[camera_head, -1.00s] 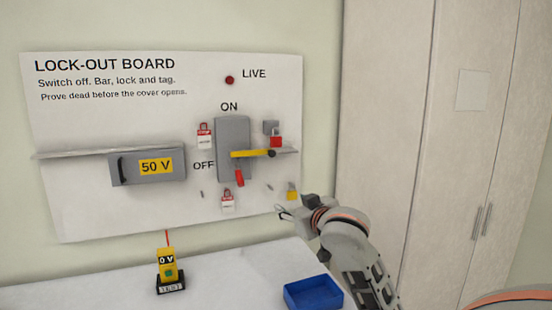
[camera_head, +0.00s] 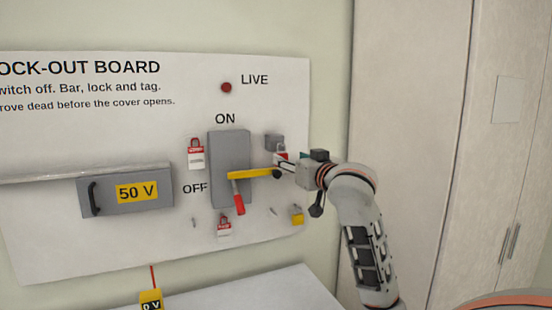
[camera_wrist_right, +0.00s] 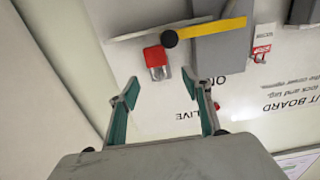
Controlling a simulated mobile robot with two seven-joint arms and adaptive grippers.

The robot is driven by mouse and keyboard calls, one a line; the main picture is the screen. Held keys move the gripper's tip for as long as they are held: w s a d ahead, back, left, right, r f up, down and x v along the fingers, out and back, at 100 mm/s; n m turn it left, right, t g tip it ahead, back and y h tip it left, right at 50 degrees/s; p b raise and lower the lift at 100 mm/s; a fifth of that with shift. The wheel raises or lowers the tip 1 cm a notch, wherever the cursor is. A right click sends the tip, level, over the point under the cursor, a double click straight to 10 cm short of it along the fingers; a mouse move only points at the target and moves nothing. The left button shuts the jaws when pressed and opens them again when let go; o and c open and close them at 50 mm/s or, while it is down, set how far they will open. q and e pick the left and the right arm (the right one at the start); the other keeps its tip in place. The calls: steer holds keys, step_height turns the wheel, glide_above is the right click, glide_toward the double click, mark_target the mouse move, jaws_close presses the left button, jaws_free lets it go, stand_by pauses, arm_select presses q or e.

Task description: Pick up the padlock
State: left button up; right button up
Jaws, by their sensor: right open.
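A red padlock with a pale shackle (camera_wrist_right: 155,58) is at the board, just beyond my fingertips in the right wrist view, which sees the board upside down. In the head view only a bit of this red padlock (camera_head: 281,156) shows, mostly hidden by my gripper and the bar's end. My right gripper (camera_head: 283,165) is open and points at the board. In the wrist view its two fingers (camera_wrist_right: 160,83) are apart, with nothing between them; the padlock is ahead of the gap. A yellow padlock-like piece (camera_head: 297,216) sits lower on the board. My left gripper is out of view.
A yellow bar with a black knob (camera_head: 252,175) crosses the grey switch box (camera_head: 229,150), close to my fingers. A red handle (camera_head: 238,204) points down. Red and white tags (camera_head: 196,154) hang nearby. A grey block (camera_head: 274,142) is above the padlock. The white table (camera_head: 260,285) is below.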

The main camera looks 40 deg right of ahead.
mark_target(284, 153)
steer(key=x, duration=0.6)
steer(key=shift+d+r+p, duration=0.25)
steer(key=shift+p, duration=0.15)
steer(key=shift+w+d, duration=0.1)
steer(key=shift+w, duration=0.25)
steer(key=c, duration=1.3)
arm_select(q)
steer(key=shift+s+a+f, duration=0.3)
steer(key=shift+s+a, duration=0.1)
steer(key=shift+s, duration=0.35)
